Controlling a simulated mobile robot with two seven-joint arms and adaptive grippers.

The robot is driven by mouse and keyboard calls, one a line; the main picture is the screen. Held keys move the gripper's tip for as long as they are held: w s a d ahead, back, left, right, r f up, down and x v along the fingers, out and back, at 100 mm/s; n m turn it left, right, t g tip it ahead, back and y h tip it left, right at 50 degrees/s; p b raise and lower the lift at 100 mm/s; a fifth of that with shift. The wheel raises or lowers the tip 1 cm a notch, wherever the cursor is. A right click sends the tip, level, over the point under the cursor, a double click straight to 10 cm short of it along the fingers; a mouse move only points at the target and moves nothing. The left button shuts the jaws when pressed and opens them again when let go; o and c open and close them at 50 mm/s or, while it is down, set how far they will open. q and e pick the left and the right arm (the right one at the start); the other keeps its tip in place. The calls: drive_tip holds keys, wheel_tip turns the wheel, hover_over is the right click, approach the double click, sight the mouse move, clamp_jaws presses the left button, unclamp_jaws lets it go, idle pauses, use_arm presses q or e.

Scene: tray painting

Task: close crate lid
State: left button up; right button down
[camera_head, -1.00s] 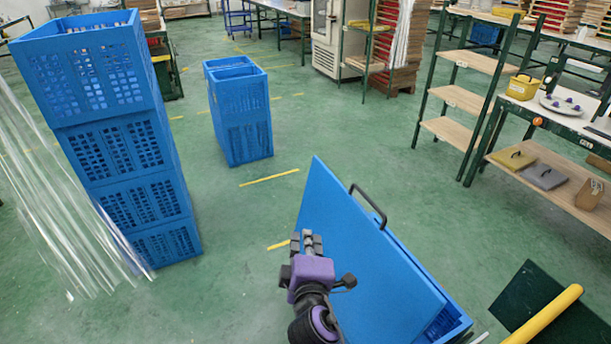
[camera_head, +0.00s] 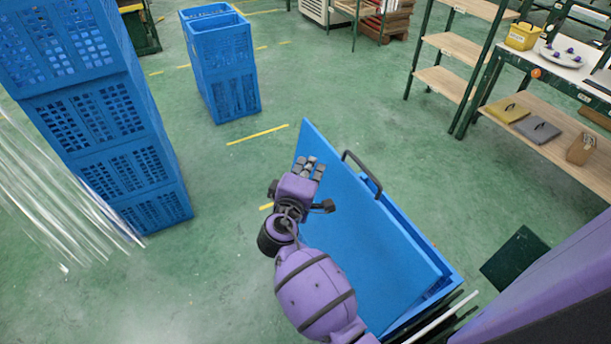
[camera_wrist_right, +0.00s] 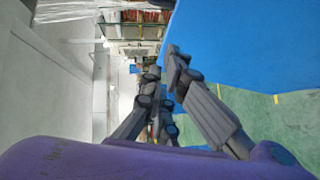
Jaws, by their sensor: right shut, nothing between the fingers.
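The crate lid (camera_head: 350,250) is a flat blue panel, raised and tilted over the blue crate (camera_head: 432,255), whose rim and wall show along its right side. In the right wrist view the shut fingers (camera_wrist_right: 164,82) lie beside the blue lid (camera_wrist_right: 245,40). The crate's inside is mostly hidden. My left gripper is not in view.
A tall stack of blue crates (camera_head: 100,120) stands at the left, with clear plastic strips (camera_head: 60,200) before it. More blue crates (camera_head: 225,70) stand farther back. Shelves (camera_head: 450,85) and a table (camera_head: 570,65) are at the right. Green floor between is free.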

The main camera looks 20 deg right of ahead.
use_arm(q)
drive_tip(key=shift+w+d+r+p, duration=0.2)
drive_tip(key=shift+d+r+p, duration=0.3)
use_arm(e)
drive_tip(key=d, duration=0.3)
drive_tip(key=w+d+f, duration=0.1)
drive_tip(key=shift+w+d, duration=0.1)
drive_tip(key=shift+d, duration=0.2)
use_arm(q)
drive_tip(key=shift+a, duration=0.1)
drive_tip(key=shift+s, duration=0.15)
use_arm(e)
drive_tip(key=shift+w+d, duration=0.15)
